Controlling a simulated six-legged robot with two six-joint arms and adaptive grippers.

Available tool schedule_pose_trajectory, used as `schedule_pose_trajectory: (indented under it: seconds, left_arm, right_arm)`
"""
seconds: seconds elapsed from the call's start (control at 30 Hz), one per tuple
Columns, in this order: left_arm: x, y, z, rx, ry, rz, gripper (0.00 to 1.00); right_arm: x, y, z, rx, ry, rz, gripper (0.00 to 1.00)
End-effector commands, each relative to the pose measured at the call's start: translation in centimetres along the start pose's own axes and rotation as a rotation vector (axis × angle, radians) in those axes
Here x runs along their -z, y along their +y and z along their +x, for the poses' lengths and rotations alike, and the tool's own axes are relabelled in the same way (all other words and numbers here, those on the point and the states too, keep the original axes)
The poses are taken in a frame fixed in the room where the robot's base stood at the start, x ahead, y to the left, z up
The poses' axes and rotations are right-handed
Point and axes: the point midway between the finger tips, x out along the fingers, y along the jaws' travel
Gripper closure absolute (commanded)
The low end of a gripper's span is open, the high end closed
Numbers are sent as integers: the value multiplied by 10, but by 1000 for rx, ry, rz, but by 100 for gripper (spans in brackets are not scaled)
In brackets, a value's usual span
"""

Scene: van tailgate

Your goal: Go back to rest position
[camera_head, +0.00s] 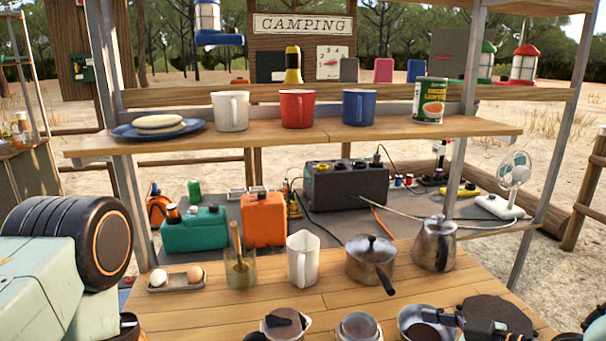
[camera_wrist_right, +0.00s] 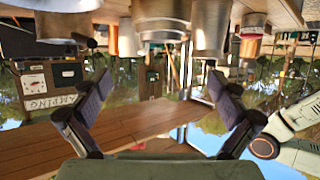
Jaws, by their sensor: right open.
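In the right wrist view my right gripper (camera_wrist_right: 158,88) has its two dark fingers spread wide apart, with nothing between them. That view looks upside down, with the wooden worktop beyond the fingers. In the head view dark parts of my right gripper (camera_head: 484,326) show low at the bottom right, over the worktop's near edge and close to a metal bowl (camera_head: 417,322). My left arm shows as pale green and black links at the left edge. My left gripper does not show.
The worktop (camera_head: 215,310) carries an egg tray (camera_head: 176,284), glass jar (camera_head: 240,272), white jug (camera_head: 303,260), lidded pot (camera_head: 370,262) and steel kettle (camera_head: 434,245). Above it a shelf (camera_head: 340,137) holds a blue plate (camera_head: 150,131), mugs (camera_head: 297,109) and a can (camera_head: 429,101).

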Motion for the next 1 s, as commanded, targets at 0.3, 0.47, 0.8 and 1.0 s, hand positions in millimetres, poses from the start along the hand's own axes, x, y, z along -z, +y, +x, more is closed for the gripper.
schedule_pose_trajectory:
  seconds: [0.3,0.47,0.8,1.0]
  left_arm:
    - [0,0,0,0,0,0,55]
    - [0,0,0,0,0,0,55]
    - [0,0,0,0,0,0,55]
    - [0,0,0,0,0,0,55]
  right_arm:
    - [1,1,-16,-2,2,3,3]
    - [1,0,-21,-1,3,2,3]
    - [-1,0,-18,2,-5,-2,3]
    - [-1,0,-10,1,-6,-1,3]
